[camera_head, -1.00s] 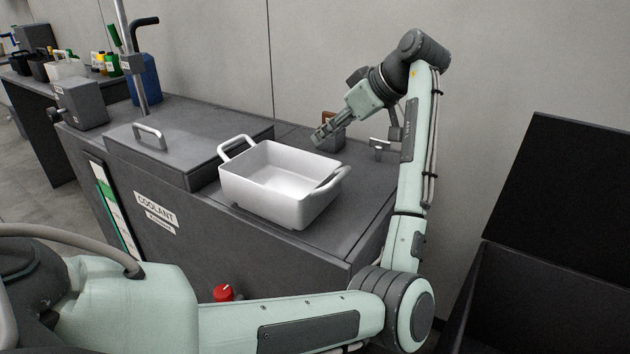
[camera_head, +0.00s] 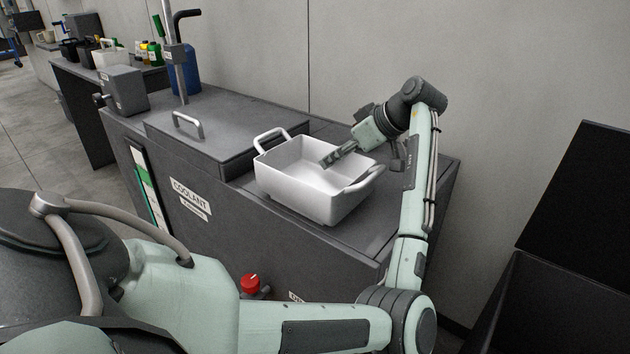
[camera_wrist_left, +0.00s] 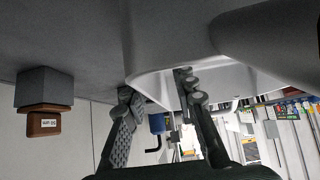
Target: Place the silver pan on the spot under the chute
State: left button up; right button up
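The silver pan (camera_head: 300,202), a deep pale tray with a raised handle at each end, sits upright on the grey coolant cabinet (camera_head: 375,232), right of its raised lid. My left gripper (camera_head: 327,160) reaches in from the back right, its fingers over the pan's far side. In the left wrist view the two fingers (camera_wrist_left: 160,92) stand apart close to the pan's pale wall (camera_wrist_left: 212,68). I cannot tell whether they touch it. No hold on the pan shows. My right gripper is out of view. I cannot make out the chute or the spot under it.
The raised lid (camera_head: 215,137) has a handle. A pole and a blue jug (camera_head: 184,75) stand at the cabinet's back left. A black open-lidded bin (camera_head: 560,290) is at the right. A grey block with a brown end (camera_wrist_left: 43,105) shows in the left wrist view.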

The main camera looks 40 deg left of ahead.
pick_arm(q)
grip_shut()
jog(key=shift+r, duration=0.15)
dwell(0.4)
